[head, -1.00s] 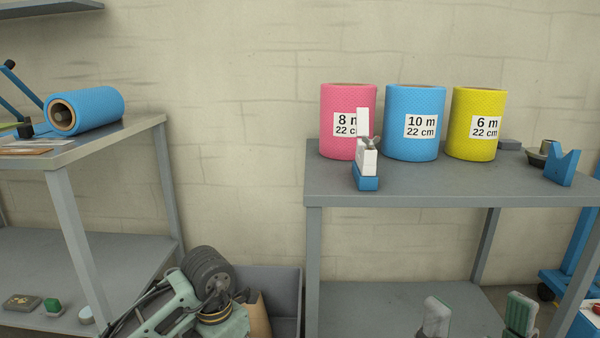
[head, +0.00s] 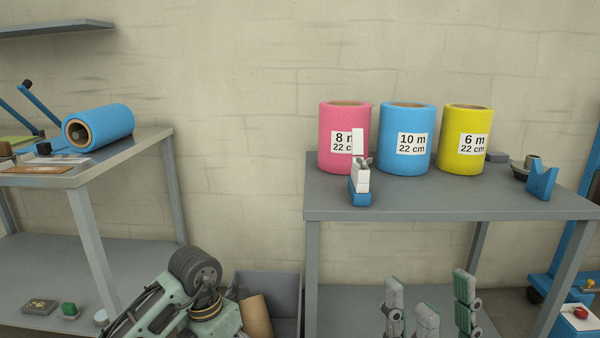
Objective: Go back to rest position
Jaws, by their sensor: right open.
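My right gripper (head: 430,302) shows at the bottom, in front of the right table (head: 440,205). Its grey, green-edged fingers point up and stand apart, open, with nothing between them. Part of my left arm shows at the bottom left, but its gripper cannot be seen. Three upright rolls stand on the right table: pink (head: 332,138), blue (head: 405,157) and yellow (head: 464,148), labelled 8 m, 10 m and 6 m. My right gripper is below the tabletop in the picture, apart from the rolls.
A blue roll (head: 104,124) lies on its side on the left table (head: 128,146). A small white and blue device (head: 360,183) stands before the pink roll. A blue notched holder (head: 541,182) is at the right. A grey bin (head: 277,288) stands between the tables.

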